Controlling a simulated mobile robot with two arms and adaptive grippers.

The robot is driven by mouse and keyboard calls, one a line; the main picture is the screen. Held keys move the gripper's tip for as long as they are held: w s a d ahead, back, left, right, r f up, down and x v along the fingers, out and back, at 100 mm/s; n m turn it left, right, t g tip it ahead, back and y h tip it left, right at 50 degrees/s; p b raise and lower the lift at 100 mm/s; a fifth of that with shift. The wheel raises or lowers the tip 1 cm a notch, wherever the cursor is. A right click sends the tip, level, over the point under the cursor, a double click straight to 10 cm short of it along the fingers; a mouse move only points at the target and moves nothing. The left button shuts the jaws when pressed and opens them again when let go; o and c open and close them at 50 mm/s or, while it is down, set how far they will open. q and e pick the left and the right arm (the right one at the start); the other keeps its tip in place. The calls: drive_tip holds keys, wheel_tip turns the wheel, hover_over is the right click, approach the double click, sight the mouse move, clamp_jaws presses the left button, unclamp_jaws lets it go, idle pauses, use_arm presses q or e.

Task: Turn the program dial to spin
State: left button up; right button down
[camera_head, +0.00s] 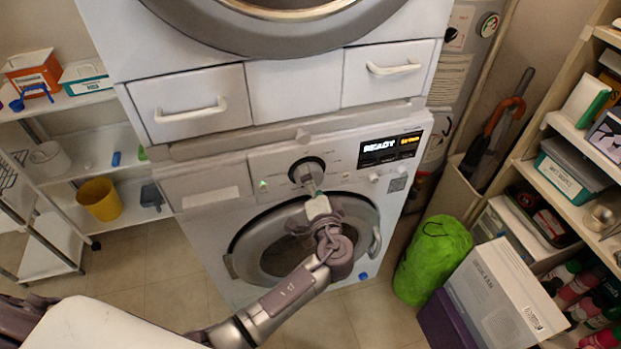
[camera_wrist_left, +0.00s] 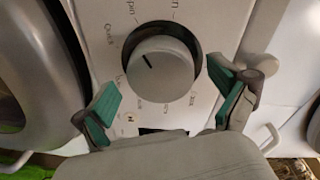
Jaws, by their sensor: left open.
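The program dial (camera_head: 306,168) is a round knob on the lower machine's front panel, partly hidden by my left gripper in the head view. In the left wrist view the dial (camera_wrist_left: 160,69) is light grey in a dark recess, with a dark pointer line towards the upper left. Printed labels ring it; "Quick" and a cut-off "pin" are at upper left. I cannot tell exactly which label the line meets. My left gripper (camera_wrist_left: 167,100) is open, its green-padded fingers either side of the dial's lower part, apparently not touching it. My right gripper is not in view.
The lower machine's display (camera_head: 390,148) reads "READY". Below the dial is the round door (camera_head: 375,215). Drawers with handles (camera_head: 190,110) lie above the panel. A green bag (camera_head: 433,258) and a white box (camera_head: 505,295) stand at right; a shelf rack with a yellow bin (camera_head: 99,199) stands at left.

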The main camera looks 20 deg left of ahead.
use_arm(q)
drive_tip(key=v, duration=1)
drive_tip(key=shift+s+d, duration=0.25)
drive_tip(key=shift+s, duration=0.05)
drive_tip(key=s+a+f+m+g+h, duration=0.1)
drive_tip(key=s+f+g+h, duration=0.15)
drive_tip(key=f, duration=0.75)
drive_tip(key=s+a+f+g+h, duration=0.15)
drive_tip(key=s+f, duration=0.25)
drive_tip(key=f, duration=0.7)
drive_tip(key=s+a+f+m+g+h, duration=0.1)
drive_tip(key=s+f+g, duration=0.2)
drive_tip(key=f, duration=0.7)
drive_tip(key=s+a+f+n+g+h, duration=0.1)
drive_tip(key=s+a+f+n+g, duration=0.1)
drive_tip(key=s+f, duration=0.4)
drive_tip(key=s+a+f+n+g+h, duration=0.1)
drive_tip(key=s+f, duration=0.5)
drive_tip(key=s, duration=0.8)
drive_tip(key=s+a+f+n+g+h, duration=0.1)
drive_tip(key=s+a+f+n+g, duration=0.3)
drive_tip(key=s, duration=0.7)
wheel_tip(320, 180, down, 2)
drive_tip(key=shift+a+f+n+h, duration=0.2)
drive_tip(key=shift+a+n+h, duration=0.15)
drive_tip(key=shift+a, duration=0.75)
